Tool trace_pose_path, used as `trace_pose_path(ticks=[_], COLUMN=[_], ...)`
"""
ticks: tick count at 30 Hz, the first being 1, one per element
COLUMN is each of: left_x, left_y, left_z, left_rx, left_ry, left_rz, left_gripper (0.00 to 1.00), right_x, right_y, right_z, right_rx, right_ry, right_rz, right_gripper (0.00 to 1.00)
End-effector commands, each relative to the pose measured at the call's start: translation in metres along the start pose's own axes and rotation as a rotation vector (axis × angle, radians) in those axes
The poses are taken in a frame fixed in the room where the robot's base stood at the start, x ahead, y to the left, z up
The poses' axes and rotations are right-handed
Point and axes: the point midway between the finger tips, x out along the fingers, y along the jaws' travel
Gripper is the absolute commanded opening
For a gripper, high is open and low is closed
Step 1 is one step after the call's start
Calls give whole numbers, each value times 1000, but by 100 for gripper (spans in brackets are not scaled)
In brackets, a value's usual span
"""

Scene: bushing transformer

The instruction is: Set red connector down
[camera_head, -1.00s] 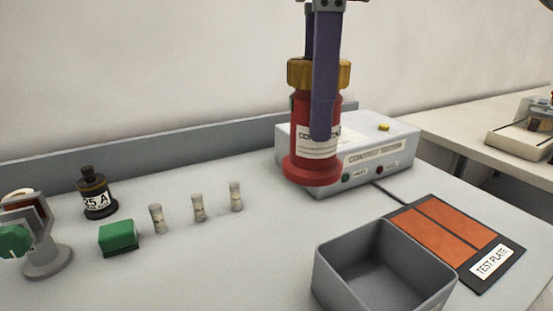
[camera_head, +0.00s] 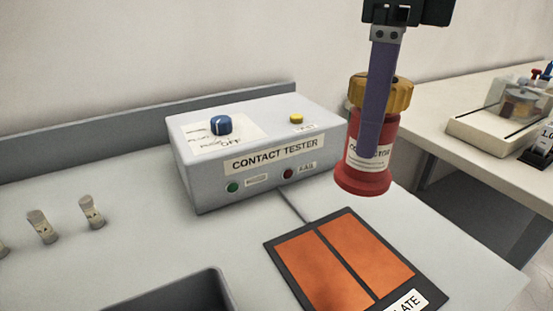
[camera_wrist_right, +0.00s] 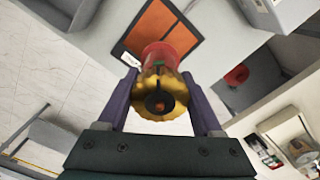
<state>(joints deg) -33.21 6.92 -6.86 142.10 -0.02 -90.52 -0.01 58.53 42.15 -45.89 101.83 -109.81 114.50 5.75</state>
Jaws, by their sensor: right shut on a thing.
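The red connector (camera_head: 372,155) has a yellow ribbed collar on top and a white label. My right gripper (camera_head: 378,150) is shut on it, with a purple finger along its side. It hangs upright in the air above the table's right part, behind and right of the test plate. In the right wrist view, both purple fingers of my right gripper (camera_wrist_right: 160,100) flank the yellow collar (camera_wrist_right: 160,95) of the connector. The test plate (camera_head: 318,258) has two orange pads in a black frame and a partly cut-off label. My left gripper is out of view.
The white contact tester box (camera_head: 265,160) stands left of the connector, with a blue knob and a cable toward the plate. A grey open bin (camera_head: 222,290) is at the front. A second table (camera_head: 440,110) is behind right.

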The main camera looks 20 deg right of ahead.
Motion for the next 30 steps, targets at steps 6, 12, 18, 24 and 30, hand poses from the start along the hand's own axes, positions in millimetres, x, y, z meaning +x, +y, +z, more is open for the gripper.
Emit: trace_pose_path(ticks=[6,12,18,24,30], left_x=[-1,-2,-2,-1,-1], left_y=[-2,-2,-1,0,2], left_z=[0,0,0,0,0], left_rx=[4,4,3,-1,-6], left_ry=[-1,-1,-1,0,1], left_rz=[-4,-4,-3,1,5], left_gripper=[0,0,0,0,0], right_x=[64,99,120,146,147], right_y=[1,0,0,0,-1], right_z=[-2,0,-1,0,0], right_rx=[1,0,1,0,-1], right_ry=[5,0,3,0,-2], right_rz=[3,1,1,0,-2], right_gripper=[0,0,0,0,0])
